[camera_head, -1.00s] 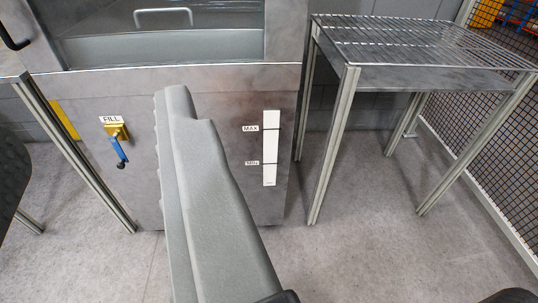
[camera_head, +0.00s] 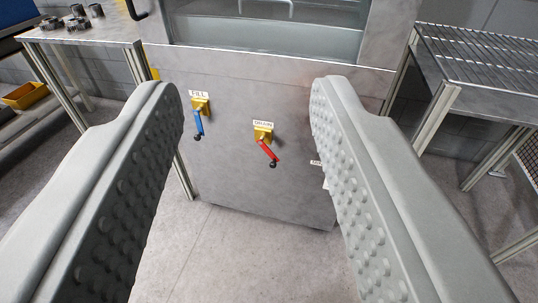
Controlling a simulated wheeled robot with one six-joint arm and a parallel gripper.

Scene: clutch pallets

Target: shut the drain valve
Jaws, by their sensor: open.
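The drain valve (camera_head: 267,147) is on the front panel of the grey metal cabinet, near the middle of the view. It has a yellow body under a DRAIN label and a red lever with a dark tip, slanting down and to the right. The fill valve (camera_head: 199,120), with a blue lever hanging almost straight down, is to its left. My gripper (camera_head: 245,95) is open and empty. Its two grey studded fingers frame both valves and stand nearer the camera, apart from the panel. The right finger hides most of the level gauge.
A wire-topped metal table (camera_head: 475,75) stands at the right. A workbench (camera_head: 85,35) with several metal parts is at the back left, with a yellow bin (camera_head: 25,95) on a low shelf beside it. Grey floor (camera_head: 250,260) is clear before the cabinet.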

